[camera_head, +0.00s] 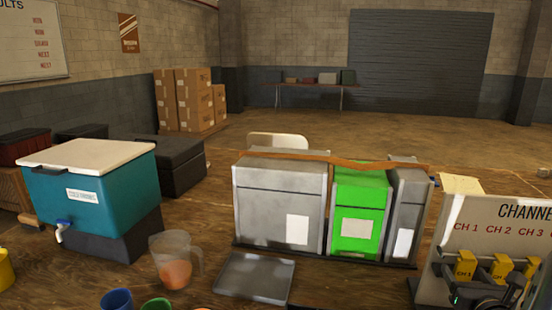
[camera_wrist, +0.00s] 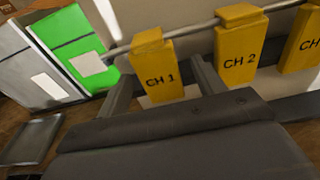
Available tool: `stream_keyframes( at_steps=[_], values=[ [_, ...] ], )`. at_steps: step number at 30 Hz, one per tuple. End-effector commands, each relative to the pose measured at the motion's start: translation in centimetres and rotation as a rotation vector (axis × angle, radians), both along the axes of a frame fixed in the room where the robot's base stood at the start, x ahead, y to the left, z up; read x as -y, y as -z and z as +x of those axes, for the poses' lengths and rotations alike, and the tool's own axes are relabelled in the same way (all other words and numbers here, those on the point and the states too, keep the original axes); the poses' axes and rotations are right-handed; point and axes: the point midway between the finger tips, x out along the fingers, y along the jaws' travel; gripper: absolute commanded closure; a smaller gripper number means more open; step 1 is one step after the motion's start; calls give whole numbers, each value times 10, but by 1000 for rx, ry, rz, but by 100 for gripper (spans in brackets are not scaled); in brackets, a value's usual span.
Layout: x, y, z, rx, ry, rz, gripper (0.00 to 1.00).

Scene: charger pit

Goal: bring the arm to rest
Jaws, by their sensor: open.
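My gripper (camera_wrist: 160,72) is open, with its two grey fingers on either side of the yellow CH 1 block (camera_wrist: 158,78) in the wrist view. The block hangs from a metal bar (camera_wrist: 197,28), and I cannot tell whether the fingers touch it. In the head view my gripper (camera_head: 486,292) is a dark shape at the lower right, in front of the channel board (camera_head: 478,212). The yellow CH 2 block (camera_wrist: 240,48) is just right of the right finger. Another yellow block (camera_wrist: 304,45) is cut by the right edge.
Left of the board stand a grey case (camera_head: 280,205), a green case (camera_head: 358,215) and a narrow grey case (camera_head: 408,210). A grey tray (camera_head: 254,278), a clear jug (camera_head: 173,262) and a teal cooler (camera_head: 90,195) are further left. Open floor lies behind the table.

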Motion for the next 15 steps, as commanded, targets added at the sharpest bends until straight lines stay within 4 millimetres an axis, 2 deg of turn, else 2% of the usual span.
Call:
stream_keyframes(
  at_steps=[1,6,15],
  values=[
    [-1,-3,-12,3,5,-2,35],
    [-9,-8,-45,2,6,-2,35],
    [-20,-13,-90,2,6,0,35]
  ],
)
